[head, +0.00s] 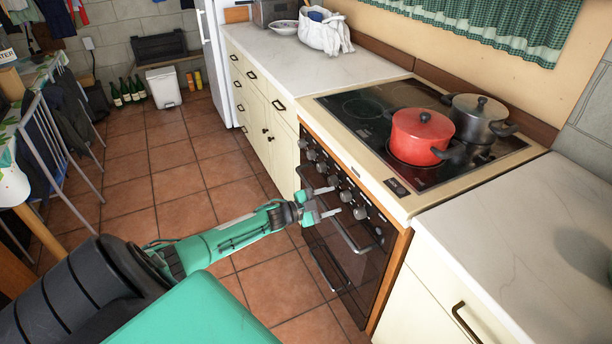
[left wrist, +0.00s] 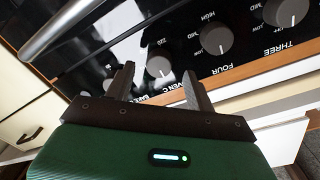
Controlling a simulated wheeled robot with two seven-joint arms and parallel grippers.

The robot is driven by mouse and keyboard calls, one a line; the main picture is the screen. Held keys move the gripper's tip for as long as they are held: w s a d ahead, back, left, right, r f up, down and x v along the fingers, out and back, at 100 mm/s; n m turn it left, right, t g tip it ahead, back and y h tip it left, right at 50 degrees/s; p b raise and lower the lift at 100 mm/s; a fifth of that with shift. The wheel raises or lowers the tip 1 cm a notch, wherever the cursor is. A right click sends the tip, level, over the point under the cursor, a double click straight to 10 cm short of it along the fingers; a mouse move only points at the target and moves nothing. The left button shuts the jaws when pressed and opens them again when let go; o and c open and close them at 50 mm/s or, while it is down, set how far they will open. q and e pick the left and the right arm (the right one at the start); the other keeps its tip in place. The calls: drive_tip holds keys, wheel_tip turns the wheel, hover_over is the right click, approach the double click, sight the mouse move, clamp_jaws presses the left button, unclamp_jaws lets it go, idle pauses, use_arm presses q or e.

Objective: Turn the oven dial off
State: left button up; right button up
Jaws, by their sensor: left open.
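The oven (head: 345,235) is set in the counter, with a row of grey dials on its dark front panel. In the left wrist view the dial labelled "OVEN C" (left wrist: 158,66) shows between my fingertips, with part of its lettering hidden by the gripper. A pale mark shows on its lower part. My left gripper (head: 329,202) is open and empty at the panel; it also shows in the left wrist view (left wrist: 160,76), its fingers on either side of the dial. I cannot tell whether they touch it. My right gripper is not in view.
Dials labelled "FOUR" (left wrist: 216,40) and "THREE" (left wrist: 288,12) sit close beside the oven dial. The oven's handle bar (head: 340,222) runs below the panel. A red pot (head: 420,135) and a steel pot (head: 478,117) stand on the hob. The tiled floor (head: 180,185) is clear.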

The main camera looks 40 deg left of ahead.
use_arm(q)
drive_tip(key=v, duration=1)
drive_tip(key=shift+s, duration=0.2)
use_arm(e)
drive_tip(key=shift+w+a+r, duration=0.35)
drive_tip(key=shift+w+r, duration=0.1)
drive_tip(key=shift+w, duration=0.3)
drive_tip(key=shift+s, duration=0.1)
